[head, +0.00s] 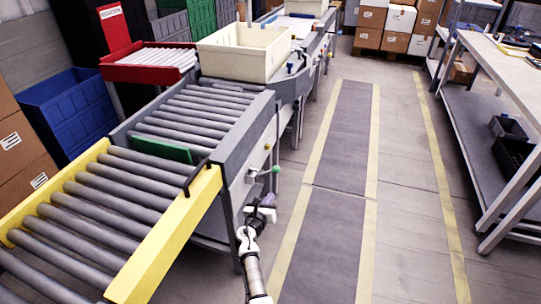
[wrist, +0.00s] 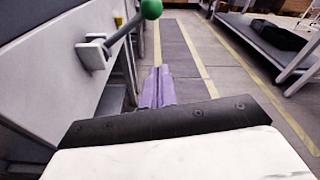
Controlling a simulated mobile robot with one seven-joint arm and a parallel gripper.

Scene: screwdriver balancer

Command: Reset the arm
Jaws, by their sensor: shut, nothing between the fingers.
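My arm reaches up from the bottom of the head view, beside the conveyor's side panel. My gripper (head: 265,203) is at its end, small and partly unclear there, just below a green-knobbed lever (head: 275,170). In the wrist view the purple fingers of my gripper (wrist: 158,72) are together, shut and empty, above the floor. The lever's green knob (wrist: 151,9) is above and a little left of the fingertips in that view, apart from them.
The roller conveyor (head: 190,118) with its yellow end section (head: 165,245) runs along the left. A cream bin (head: 245,52) stands on it. A workbench (head: 500,55) is at the right. The floor aisle (head: 342,130) between them is clear.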

